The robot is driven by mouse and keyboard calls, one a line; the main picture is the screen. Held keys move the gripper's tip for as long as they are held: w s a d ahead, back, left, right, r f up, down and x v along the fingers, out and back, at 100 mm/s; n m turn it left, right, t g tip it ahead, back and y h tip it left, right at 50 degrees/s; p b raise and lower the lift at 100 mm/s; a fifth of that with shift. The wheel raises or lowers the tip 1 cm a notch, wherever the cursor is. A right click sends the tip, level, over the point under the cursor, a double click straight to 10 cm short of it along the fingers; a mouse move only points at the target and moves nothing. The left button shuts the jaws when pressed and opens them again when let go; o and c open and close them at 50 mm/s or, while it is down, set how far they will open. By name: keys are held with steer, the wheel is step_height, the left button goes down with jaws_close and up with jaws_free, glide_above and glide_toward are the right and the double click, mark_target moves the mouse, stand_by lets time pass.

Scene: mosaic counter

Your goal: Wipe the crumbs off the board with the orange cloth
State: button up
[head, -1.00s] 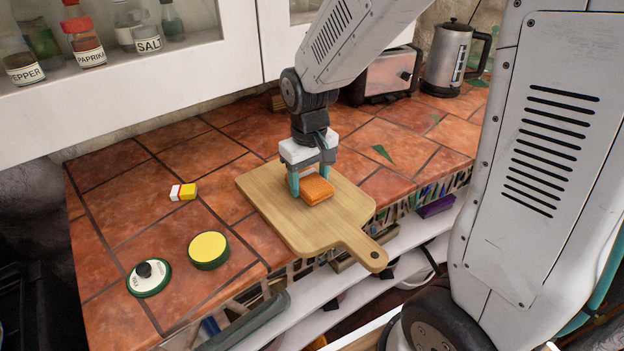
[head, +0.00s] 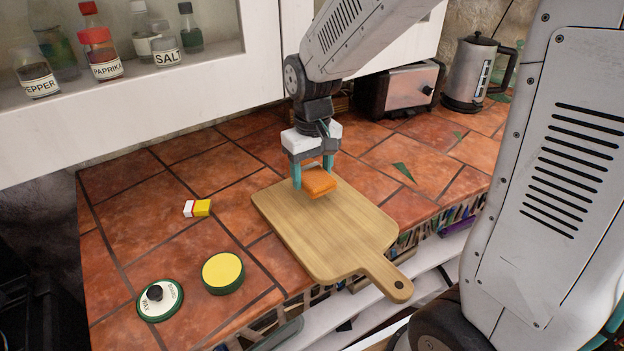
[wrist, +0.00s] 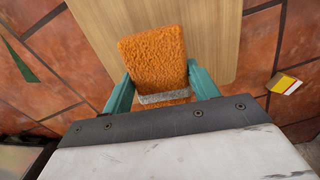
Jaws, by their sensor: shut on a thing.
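The orange cloth (head: 319,182) is a folded, fuzzy pad between the two teal fingers of my gripper (head: 313,176). In the wrist view the cloth (wrist: 155,58) sits between the fingers with a grey band across it. My gripper is shut on it, over the far end of the wooden board (head: 330,238). I cannot tell whether the cloth touches the board. The board lies flat, its handle pointing to the front right. I make out no crumbs on its bare surface; the part under the cloth is hidden.
A yellow-topped round tin (head: 223,272), a wax lid with a black knob (head: 160,299) and a small red, white and yellow box (head: 197,208) lie left of the board. A toaster (head: 403,88) and a kettle (head: 472,72) stand at the back right. The cabinet (head: 130,105) overhangs the back.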

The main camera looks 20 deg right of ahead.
mark_target(312, 173)
steer(key=shift+r, duration=2.2)
steer(key=shift+s, duration=0.1)
